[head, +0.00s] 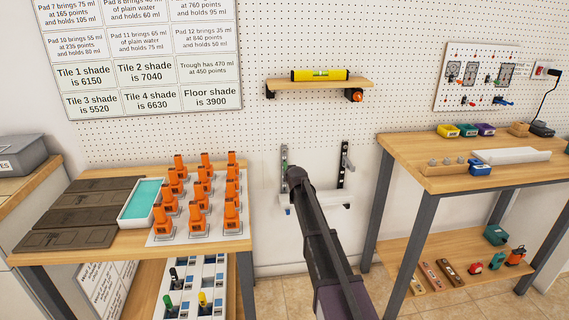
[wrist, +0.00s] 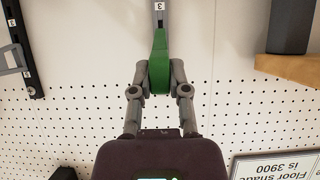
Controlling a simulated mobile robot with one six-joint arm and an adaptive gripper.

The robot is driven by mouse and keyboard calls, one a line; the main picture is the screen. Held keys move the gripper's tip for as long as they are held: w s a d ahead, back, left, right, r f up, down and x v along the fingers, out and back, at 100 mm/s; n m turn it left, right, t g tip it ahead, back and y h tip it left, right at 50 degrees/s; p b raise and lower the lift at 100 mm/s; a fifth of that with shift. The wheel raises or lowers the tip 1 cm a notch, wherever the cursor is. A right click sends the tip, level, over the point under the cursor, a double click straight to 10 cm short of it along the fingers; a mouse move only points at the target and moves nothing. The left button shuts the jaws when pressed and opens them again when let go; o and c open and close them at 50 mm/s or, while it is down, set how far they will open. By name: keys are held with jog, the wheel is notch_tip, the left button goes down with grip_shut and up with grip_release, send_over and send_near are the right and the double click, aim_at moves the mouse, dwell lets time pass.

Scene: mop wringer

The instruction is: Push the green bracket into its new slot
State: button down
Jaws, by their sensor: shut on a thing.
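The green bracket (wrist: 159,62) is in the wrist view, between the fingers of my gripper (wrist: 159,78), which is shut on it. Its far end lies at the lower end of a light grey slotted rail (wrist: 159,14) marked 3; I cannot tell whether it is seated in a slot. In the head view my gripper (head: 294,175) is at the left, light grey rail (head: 284,156) on the wall and mostly hides the bracket. A black rail (head: 344,170) stands to the right; it also shows in the wrist view (wrist: 22,45), with a grey bracket on it.
A table with orange holders (head: 200,190) stands left, and a workbench (head: 400,165) stands right. A wall shelf (head: 320,84) with a yellow level is above the rails. The wall between the tables is mostly clear.

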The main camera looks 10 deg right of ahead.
jog(key=shift+w, duration=1)
dwell(1.0)
jog(key=c, duration=0.5)
grip_release()
jog(key=shift+c, duration=0.2)
jog(key=shift+s, duration=0.1)
jog(key=s, duration=0.6)
notch_tip(320, 180, down, 10)
jog(key=w+b, duration=0.1)
jog(key=b, duration=0.9)
jog(key=shift+w, duration=0.25)
